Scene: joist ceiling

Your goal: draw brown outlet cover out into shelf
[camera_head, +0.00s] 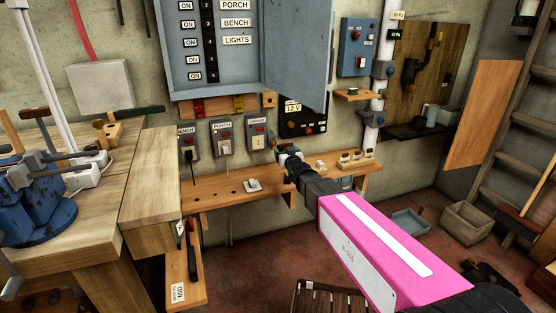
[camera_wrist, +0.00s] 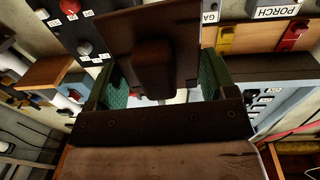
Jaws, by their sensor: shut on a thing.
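My gripper (camera_head: 284,153) reaches in front of the wall, at the row of outlet boxes above the wooden shelf (camera_head: 218,189). In the wrist view its two green finger pads (camera_wrist: 163,82) stand on both sides of the raised block of a dark brown cover (camera_wrist: 145,30), shut on it. The cover's flat plate spreads beyond the fingers. In the head view the cover is mostly hidden by the gripper, so I cannot tell whether it touches the wall.
Labelled grey boxes (camera_head: 222,136) are on the wall left of my gripper. A blue-grey breaker cabinet (camera_head: 225,83) hangs above, its door jutting out. A white plug (camera_head: 252,185) and small blocks (camera_head: 350,157) sit on the shelf. A workbench (camera_head: 150,190) stands left.

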